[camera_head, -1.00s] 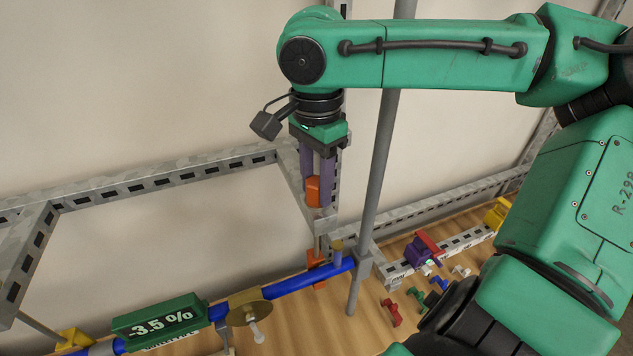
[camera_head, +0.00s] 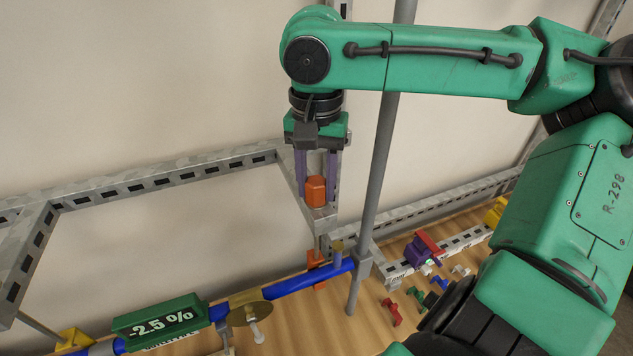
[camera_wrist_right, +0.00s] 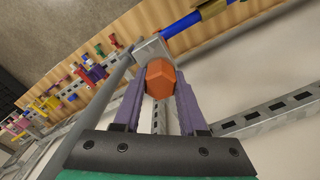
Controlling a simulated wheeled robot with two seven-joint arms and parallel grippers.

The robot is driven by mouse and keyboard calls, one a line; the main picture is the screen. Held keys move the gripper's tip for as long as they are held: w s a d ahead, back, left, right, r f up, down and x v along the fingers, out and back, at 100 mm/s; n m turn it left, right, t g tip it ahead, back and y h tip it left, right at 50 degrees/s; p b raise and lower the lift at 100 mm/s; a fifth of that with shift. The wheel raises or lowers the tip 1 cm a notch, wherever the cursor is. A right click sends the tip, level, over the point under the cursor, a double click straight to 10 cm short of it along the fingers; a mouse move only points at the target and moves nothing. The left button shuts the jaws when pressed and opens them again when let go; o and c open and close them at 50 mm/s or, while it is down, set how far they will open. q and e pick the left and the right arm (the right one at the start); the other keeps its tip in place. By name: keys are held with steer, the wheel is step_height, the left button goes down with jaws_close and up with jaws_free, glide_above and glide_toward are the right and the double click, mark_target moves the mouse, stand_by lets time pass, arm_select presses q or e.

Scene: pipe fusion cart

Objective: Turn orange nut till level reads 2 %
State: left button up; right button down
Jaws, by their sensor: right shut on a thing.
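The orange nut (camera_head: 315,191) is a hexagonal block at the metal frame upright below my right wrist. My right gripper (camera_head: 316,185) points down with its two purple fingers on either side of the nut, shut on it. In the right wrist view the nut (camera_wrist_right: 160,77) sits between the purple fingertips. The green level display (camera_head: 161,322) at the lower left reads -2.5 %. It is on the blue pipe (camera_head: 291,284). My left gripper is not in view.
A grey vertical pole (camera_head: 378,170) stands just right of the gripper. A brass-coloured disc (camera_head: 250,314) sits on the pipe. Several small coloured fittings, a red one (camera_head: 391,311) among them, lie on the wooden surface at right.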

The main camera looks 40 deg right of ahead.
steer(key=n, duration=0.7)
steer(key=shift+w+r, duration=0.1)
steer(key=shift+r, duration=0.05)
steer(key=n, duration=0.6)
steer(key=shift+n, duration=0.3)
steer(key=n, duration=1.3)
steer(key=shift+n, duration=0.3)
steer(key=n, duration=0.4)
steer(key=shift+n, duration=0.3)
steer(key=n, duration=0.4)
steer(key=shift+r, duration=0.1)
steer(key=n, duration=0.5)
steer(key=shift+n, duration=2.1)
